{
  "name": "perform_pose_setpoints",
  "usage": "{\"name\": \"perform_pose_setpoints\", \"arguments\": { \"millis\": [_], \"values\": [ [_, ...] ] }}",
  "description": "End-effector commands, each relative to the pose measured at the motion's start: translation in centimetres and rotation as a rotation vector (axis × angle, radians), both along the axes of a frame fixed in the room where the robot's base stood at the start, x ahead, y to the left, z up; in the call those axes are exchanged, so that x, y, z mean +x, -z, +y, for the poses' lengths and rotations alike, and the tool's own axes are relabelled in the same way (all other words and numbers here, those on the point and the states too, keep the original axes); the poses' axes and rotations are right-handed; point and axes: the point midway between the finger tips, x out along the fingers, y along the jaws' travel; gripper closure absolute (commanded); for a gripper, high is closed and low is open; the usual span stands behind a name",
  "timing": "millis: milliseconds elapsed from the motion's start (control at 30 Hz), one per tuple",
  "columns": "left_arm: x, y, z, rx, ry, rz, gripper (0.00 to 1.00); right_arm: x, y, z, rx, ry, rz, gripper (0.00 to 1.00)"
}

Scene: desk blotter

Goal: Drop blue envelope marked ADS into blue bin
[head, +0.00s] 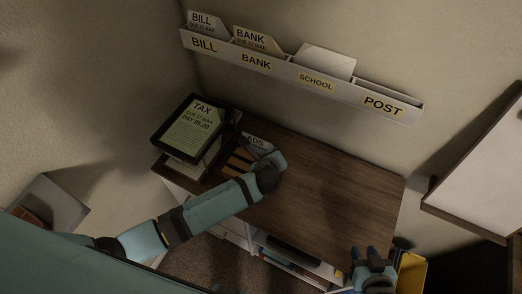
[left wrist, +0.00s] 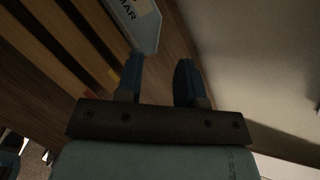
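The envelope marked ADS (head: 257,142) is pale blue-grey and stands in a dark slotted rack on the desk. Its lower corner with the word MAR (left wrist: 143,24) shows in the left wrist view, at the fingertips. My left gripper (head: 277,160) is just right of the envelope in the head view and hides part of it. In the left wrist view its fingers (left wrist: 158,75) are apart, with no envelope clearly clamped between them. My right gripper (head: 366,254) is at the desk's front right, its fingers apart and empty. I cannot make out a blue bin.
A black tray with a green TAX envelope (head: 193,132) stands at the desk's left. A wall rack (head: 300,76) holds BILL, BANK and a blank envelope; its POST slot looks empty. A yellow bin (head: 411,273) is at lower right. The desk's right half (head: 335,192) is clear.

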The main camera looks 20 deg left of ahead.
Motion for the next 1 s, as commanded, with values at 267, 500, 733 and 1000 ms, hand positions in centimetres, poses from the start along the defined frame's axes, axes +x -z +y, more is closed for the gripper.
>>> {"name": "perform_pose_setpoints", "arguments": {
  "millis": [267, 500, 733, 1000],
  "values": [
    [1.7, 1.5, 0.1, -0.002, -0.001, 0.001, 0.66, 0.1, -0.3, 0.0, 0.001, 0.0, -0.002, 0.67],
    [4.2, 3.9, 0.0, -0.002, -0.002, 0.0, 0.66, 0.1, -0.7, 0.0, -0.001, 0.001, -0.005, 0.67],
    [4.9, 4.6, 0.1, -0.002, -0.001, 0.001, 0.66, 0.3, -0.8, 0.0, 0.0, 0.003, -0.007, 0.67],
    [4.9, 4.5, 0.1, -0.003, -0.001, 0.001, 1.0, 0.2, -0.8, 0.0, 0.001, 0.003, -0.007, 0.67]
  ]
}}
